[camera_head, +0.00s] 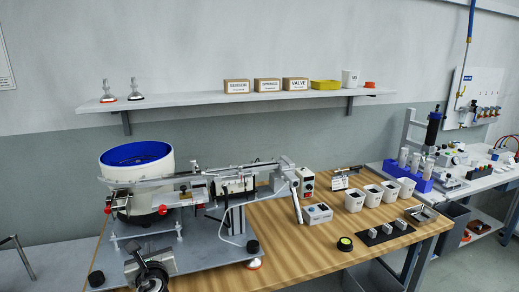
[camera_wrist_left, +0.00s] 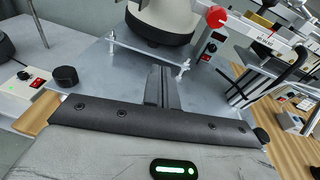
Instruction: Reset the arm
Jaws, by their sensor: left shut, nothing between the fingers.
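My left gripper (camera_head: 133,248) is low in the head view, over the near part of the grey base plate (camera_head: 207,268) of the feeder machine. In the left wrist view its two dark fingers (camera_wrist_left: 160,72) are together, with nothing between them. They point toward the white feeder bowl (camera_wrist_left: 165,18), apart from it. The bowl with its blue inside (camera_head: 137,158) stands on the machine in the head view. My right gripper is in neither view.
A red knob (camera_wrist_left: 217,16) and thin posts stand near the fingers. A wall shelf (camera_head: 190,102) runs behind.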

